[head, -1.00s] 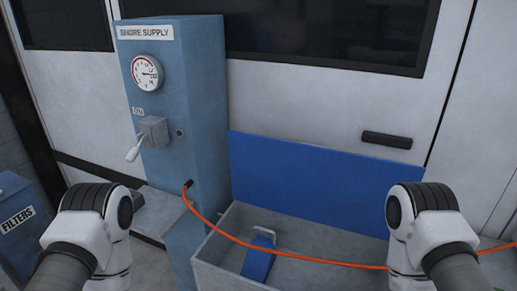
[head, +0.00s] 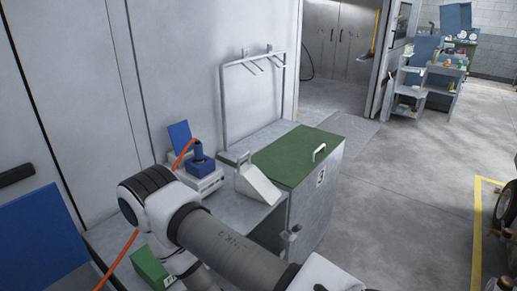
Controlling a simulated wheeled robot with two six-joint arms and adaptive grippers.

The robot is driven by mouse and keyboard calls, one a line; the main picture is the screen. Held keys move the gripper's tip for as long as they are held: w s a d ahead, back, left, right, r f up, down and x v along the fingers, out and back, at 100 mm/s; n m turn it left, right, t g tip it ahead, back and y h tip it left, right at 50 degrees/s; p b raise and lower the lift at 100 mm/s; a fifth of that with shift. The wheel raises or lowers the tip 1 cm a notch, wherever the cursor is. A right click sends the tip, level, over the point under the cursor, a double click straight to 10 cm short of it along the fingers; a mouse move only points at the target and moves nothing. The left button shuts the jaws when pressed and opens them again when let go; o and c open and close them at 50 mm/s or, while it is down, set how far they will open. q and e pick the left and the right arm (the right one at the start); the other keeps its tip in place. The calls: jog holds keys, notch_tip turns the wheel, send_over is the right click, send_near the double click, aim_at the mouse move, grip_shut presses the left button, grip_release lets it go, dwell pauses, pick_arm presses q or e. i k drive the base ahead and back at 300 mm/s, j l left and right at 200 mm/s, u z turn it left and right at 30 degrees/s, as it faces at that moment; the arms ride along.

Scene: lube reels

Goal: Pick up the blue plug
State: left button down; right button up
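A blue plug (head: 199,161) with the orange cable (head: 184,153) at its top sits in or on a small light-grey box (head: 206,181), which stands on a grey bench. I cannot tell how far the plug is seated. A raised blue flap (head: 180,136) stands just behind it. My arm crosses the picture in front of the bench, and its white joint hides part of the cable and bench. Neither of my grippers shows in the head view.
A grey wedge-shaped piece with a handle (head: 258,187) stands right of the box. Beyond it are a green-lidded cabinet (head: 290,157) marked 3 and a hook rack (head: 224,105). A green block (head: 150,268) lies lower left.

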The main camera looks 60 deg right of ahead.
aim_at(199, 157)
jog(key=z, duration=1.35)
